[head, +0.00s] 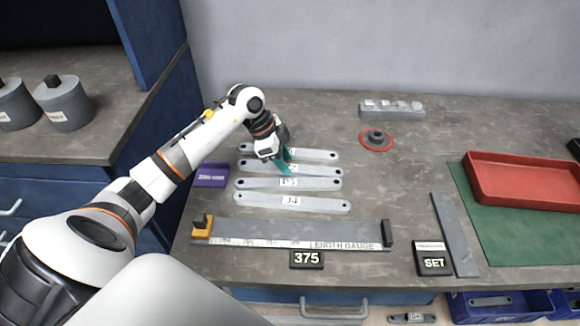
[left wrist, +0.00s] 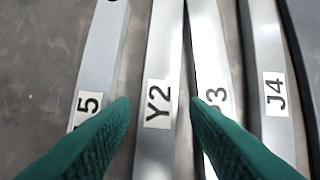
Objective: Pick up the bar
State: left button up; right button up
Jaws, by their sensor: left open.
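Several grey metal bars with rounded, holed ends lie side by side on the bench in the head view, each with a white label. From back to front these are a bar ending in 5 (head: 318,155), the Y2 bar (head: 318,171), a bar ending in 3 (head: 322,184) and the J4 bar (head: 325,204). My left gripper (head: 285,167) is open over the back bars, its teal fingers pointing down. In the left wrist view its fingertips (left wrist: 160,108) stand either side of the Y2 bar (left wrist: 168,50), with nothing held. Whether they touch it I cannot tell.
A length gauge (head: 290,231) with a 375 sign (head: 307,259) lies in front of the bars. A flat grey strip (head: 455,235) and a SET sign (head: 432,260) are to the right. A red tray (head: 525,203) sits on a green mat (head: 490,235). A purple block (head: 211,175) lies left.

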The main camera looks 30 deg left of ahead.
pick_arm(q)
jog(key=shift+x, duration=0.75)
grip_shut()
jog(key=shift+w, duration=0.1)
jog(key=shift+r, duration=0.1)
